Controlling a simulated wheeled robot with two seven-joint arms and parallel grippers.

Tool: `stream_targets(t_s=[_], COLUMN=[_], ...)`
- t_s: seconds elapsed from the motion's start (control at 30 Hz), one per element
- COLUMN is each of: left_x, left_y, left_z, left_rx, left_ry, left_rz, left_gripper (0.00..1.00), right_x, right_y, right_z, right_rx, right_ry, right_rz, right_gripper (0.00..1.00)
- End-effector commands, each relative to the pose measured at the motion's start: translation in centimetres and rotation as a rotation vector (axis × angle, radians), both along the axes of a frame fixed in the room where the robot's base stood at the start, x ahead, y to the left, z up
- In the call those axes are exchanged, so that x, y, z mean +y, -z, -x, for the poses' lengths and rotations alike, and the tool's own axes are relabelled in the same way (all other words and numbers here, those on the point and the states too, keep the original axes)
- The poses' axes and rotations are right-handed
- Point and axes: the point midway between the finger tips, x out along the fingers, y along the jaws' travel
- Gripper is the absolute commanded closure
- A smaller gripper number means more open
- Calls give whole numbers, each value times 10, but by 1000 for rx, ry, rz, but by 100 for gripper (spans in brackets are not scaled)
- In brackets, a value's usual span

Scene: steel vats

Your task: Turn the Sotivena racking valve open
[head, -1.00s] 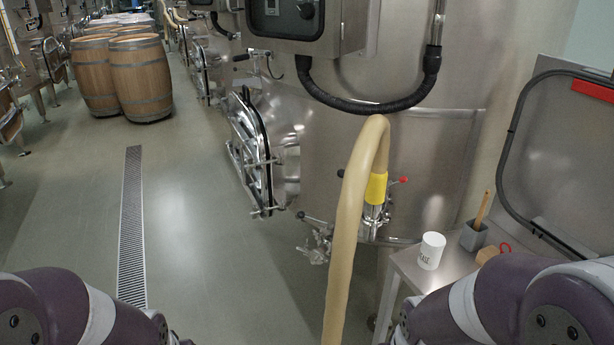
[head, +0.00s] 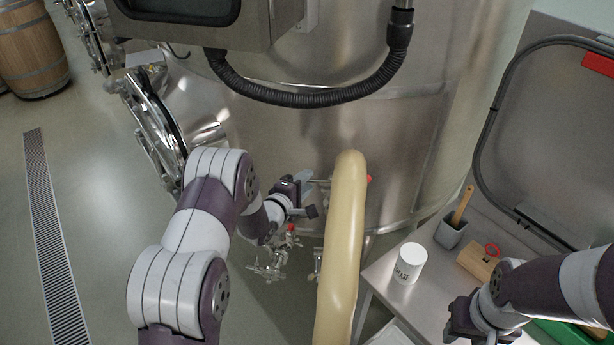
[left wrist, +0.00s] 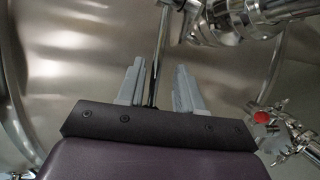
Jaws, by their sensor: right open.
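In the head view, my left gripper (head: 305,188) is beside the steel vat, just left of the hose. In the left wrist view, the gripper (left wrist: 160,85) has its fingers apart, with a thin metal lever rod (left wrist: 161,45) between them. The rod runs up toward a steel valve fitting (left wrist: 225,20). No nameplate is readable. A red lever tip (head: 369,179) shows right of the hose, which hides the fitting behind it. A lower valve (head: 270,262) with a red part (left wrist: 262,117) sits below. My right gripper (head: 465,320) is open over the bench.
The pale hose (head: 343,240) hangs in front of the vat (head: 300,130). A bench (head: 385,275) at right holds a white canister (head: 408,264), a grey pot (head: 450,232) and a wooden block (head: 478,262). A floor drain (head: 50,240) runs at left, with clear floor beside it.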

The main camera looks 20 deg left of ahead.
Motion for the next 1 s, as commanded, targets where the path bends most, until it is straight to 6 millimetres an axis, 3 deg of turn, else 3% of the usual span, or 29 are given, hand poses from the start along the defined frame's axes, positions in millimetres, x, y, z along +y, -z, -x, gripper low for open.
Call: stream_targets(t_s=[0.2,0.47,0.6,0.87,1.0], left_x=[-6,-6,-6,-7,-12], left_y=[4,4,4,5,6], left_z=[-20,-22,-22,-20,-12], left_rx=[1,-1,-1,1,-1], left_ry=[0,0,0,-16,-131], left_rz=[-1,-2,-2,0,-1], left_gripper=[64,64,100,100,100], right_x=[0,0,0,0,0], right_y=[-4,-4,-4,-3,5], right_z=[0,0,0,0,0], right_rx=[0,0,0,0,0], right_ry=[0,0,0,0,0], right_rz=[0,0,0,0,0], right_gripper=[57,57,57,57,57])
